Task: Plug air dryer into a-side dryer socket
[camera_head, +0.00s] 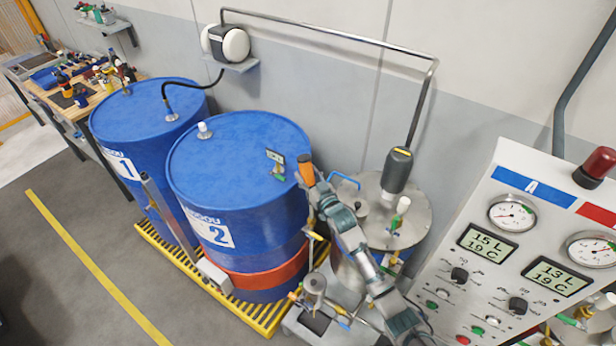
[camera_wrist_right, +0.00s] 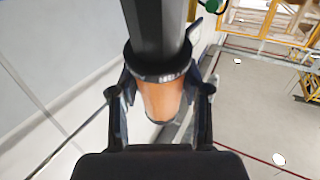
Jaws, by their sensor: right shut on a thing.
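My right gripper (camera_head: 318,197) reaches up from the lower right, beside the right edge of blue drum 2 (camera_head: 235,165). It is shut on an orange and dark cylinder (camera_head: 306,170), which appears to be the air dryer. In the right wrist view the dryer (camera_wrist_right: 163,35) shows a dark grey body, a lettered dark ring and an orange part, with the fingers (camera_wrist_right: 160,97) on either side. A metal tank (camera_head: 415,222) with fittings on its lid stands right of the gripper. I cannot make out which fitting is the a-side dryer socket. My left gripper is not in view.
Blue drum 1 (camera_head: 125,125) stands behind drum 2 on a yellow grate (camera_head: 160,258). A bent pipe (camera_head: 330,38) ends in a dark grey cylinder (camera_head: 398,170) above the tank. A control panel (camera_head: 520,235) fills the right side. The floor at left is clear.

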